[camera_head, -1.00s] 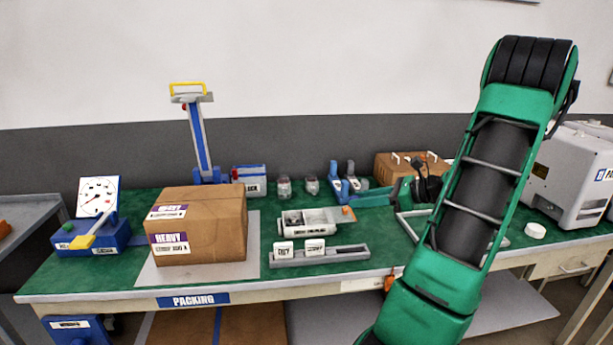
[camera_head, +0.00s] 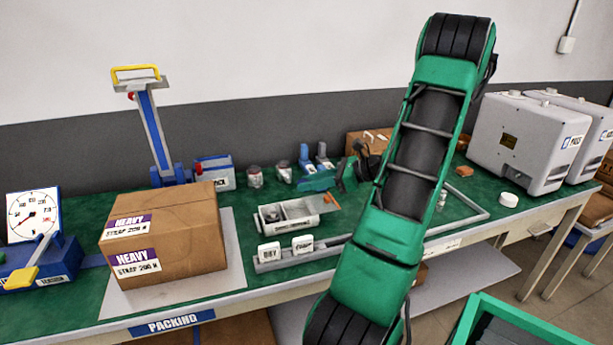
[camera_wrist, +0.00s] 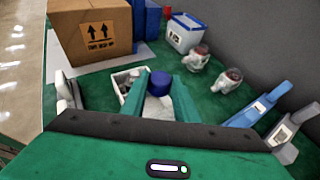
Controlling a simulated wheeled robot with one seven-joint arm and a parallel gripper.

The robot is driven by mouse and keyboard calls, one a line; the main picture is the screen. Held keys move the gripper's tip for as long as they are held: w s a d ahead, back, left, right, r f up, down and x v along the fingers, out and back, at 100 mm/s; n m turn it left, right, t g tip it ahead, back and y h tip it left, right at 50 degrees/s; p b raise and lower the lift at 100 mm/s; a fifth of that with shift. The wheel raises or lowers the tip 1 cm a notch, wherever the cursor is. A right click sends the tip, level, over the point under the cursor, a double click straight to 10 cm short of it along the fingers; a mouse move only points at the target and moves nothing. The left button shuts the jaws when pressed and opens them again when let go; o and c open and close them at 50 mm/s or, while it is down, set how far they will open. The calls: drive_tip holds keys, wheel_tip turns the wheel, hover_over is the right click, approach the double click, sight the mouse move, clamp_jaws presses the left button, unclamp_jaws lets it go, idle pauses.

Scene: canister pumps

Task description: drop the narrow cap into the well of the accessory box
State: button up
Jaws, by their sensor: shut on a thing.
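My gripper (camera_wrist: 160,97) shows in the wrist view with its two green fingers shut on a dark blue round cap (camera_wrist: 161,82). In the head view my gripper (camera_head: 318,183) is small, behind the accessory box and partly hidden by my arm; I cannot make out the cap there. The accessory box (camera_head: 292,224) is a low pale box with open compartments on the green bench top. In the wrist view the box (camera_wrist: 121,86) lies beyond and below the fingers, partly covered by them and the cap. The cap appears above it; the exact gap cannot be told.
A cardboard carton (camera_head: 165,235) stands left of the box. A rail with two white labels (camera_head: 303,243) lies in front. Two jars (camera_wrist: 228,80) and blue and grey upright tools (camera_wrist: 262,105) stand nearby. A green crate (camera_head: 520,325) is at lower right.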

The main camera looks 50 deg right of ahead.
drive_tip(key=shift+f, duration=1.2)
drive_tip(key=shift+s, duration=0.1)
drive_tip(key=o, duration=1.1)
drive_tip(key=v, duration=1)
drive_tip(key=shift+s+d+r, duration=0.1)
drive_tip(key=shift+s+d, duration=0.15)
